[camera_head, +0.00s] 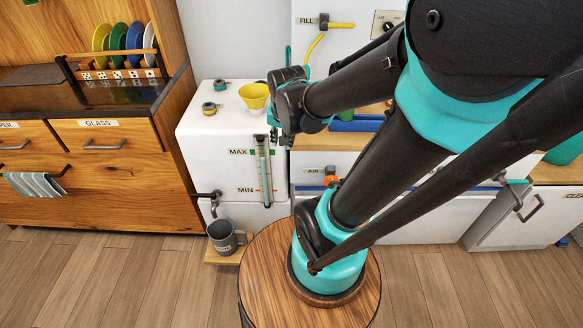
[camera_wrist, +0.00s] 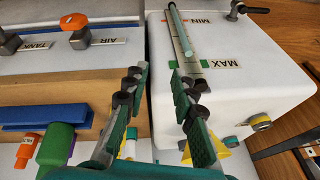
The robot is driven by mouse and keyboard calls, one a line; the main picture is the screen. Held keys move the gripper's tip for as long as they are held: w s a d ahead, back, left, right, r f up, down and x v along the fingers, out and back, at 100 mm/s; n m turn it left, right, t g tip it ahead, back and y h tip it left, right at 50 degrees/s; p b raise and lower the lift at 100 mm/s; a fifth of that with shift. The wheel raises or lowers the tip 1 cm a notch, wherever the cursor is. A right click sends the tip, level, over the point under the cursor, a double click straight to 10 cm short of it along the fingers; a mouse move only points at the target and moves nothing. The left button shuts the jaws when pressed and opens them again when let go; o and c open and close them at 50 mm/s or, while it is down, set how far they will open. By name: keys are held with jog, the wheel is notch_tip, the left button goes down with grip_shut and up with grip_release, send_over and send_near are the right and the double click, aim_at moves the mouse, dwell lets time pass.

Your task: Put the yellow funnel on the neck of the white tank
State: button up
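The white tank (camera_head: 225,150) stands behind the round stool, with a level gauge marked MAX and MIN on its front. It also shows in the wrist view (camera_wrist: 240,92). The yellow funnel (camera_head: 254,96) is at the right of the tank's top, wide mouth up. In the wrist view a yellow piece (camera_wrist: 232,141), apparently the funnel, shows partly behind the right finger. My gripper (camera_head: 274,138) is just right of the funnel, near the gauge's top. In the wrist view my gripper (camera_wrist: 160,88) is open, with nothing between the fingertips.
Two small caps, one rear (camera_head: 219,85) and one front (camera_head: 209,108), are on the tank top. A grey mug (camera_head: 224,238) stands below the tank's tap (camera_head: 208,196). A wooden cabinet (camera_head: 95,160) with a plate rack is left. A panel with an orange AIR valve (camera_wrist: 75,27) adjoins the tank.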

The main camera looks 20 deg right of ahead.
jog(key=s+f+n, duration=0.5)
jog(key=s+n, duration=0.1)
jog(key=s, duration=0.1)
jog(key=shift+d+f, duration=0.25)
jog(key=shift+d, duration=0.15)
